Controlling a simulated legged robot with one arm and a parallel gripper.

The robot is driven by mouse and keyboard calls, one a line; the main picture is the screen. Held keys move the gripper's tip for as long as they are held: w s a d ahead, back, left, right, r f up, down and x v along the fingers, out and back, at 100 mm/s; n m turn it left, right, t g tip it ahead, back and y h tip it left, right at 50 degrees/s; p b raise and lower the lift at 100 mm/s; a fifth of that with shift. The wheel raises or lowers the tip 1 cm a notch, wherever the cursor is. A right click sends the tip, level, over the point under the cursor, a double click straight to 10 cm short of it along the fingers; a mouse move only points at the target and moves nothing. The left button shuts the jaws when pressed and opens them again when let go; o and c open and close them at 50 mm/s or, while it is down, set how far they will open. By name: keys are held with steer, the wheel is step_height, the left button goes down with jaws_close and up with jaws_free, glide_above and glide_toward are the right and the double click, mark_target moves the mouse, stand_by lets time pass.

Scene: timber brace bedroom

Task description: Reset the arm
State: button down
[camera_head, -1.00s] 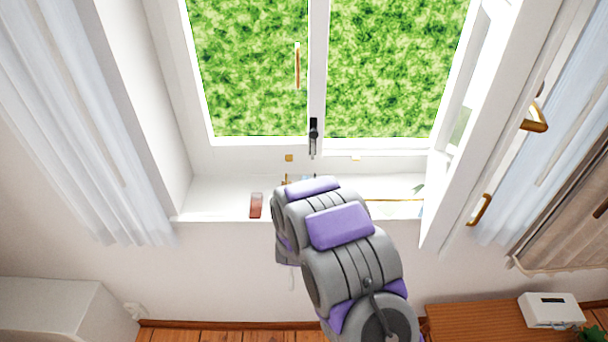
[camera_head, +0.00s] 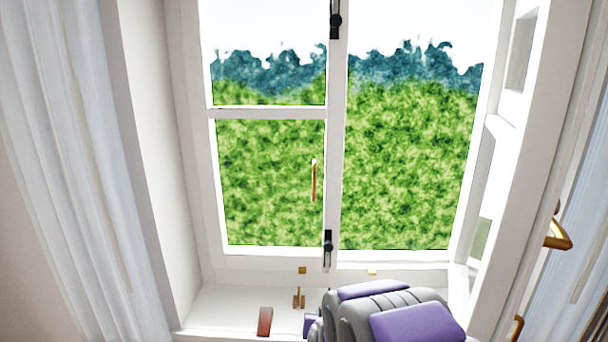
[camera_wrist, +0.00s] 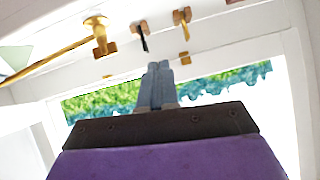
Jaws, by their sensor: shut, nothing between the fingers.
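My arm (camera_head: 400,315), grey with purple pads, shows at the bottom of the head view in front of the window sill. Its end is not clearly visible there. In the wrist view my gripper (camera_wrist: 157,85) points away from the camera. Its two blue-grey fingers are together with nothing between them. Brass fittings appear beyond the fingers, and I see no contact with them.
A white-framed window (camera_head: 335,190) stands ahead, with an open sash (camera_head: 530,150) at the right. A reddish-brown block (camera_head: 265,321) and a small brass fitting (camera_head: 299,298) are on the sill (camera_head: 225,305). A pale curtain (camera_head: 60,180) hangs at the left. A brass rod (camera_wrist: 50,60) crosses the wrist view's left.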

steer(key=s+d+r+g, duration=0.2)
steer(key=s+d+g, duration=0.1)
steer(key=s, duration=1.2)
steer(key=s+d+r+g+b, duration=0.1)
steer(key=s+g, duration=0.4)
steer(key=s, duration=1)
steer(key=s+d+r+n+g+b, duration=0.1)
steer(key=s+d+r+g, duration=0.2)
steer(key=s, duration=1.1)
steer(key=shift+s+d+r+g, duration=0.4)
steer(key=shift+d+g, duration=0.6)
steer(key=shift+d, duration=0.25)
steer(key=shift+w, duration=0.1)
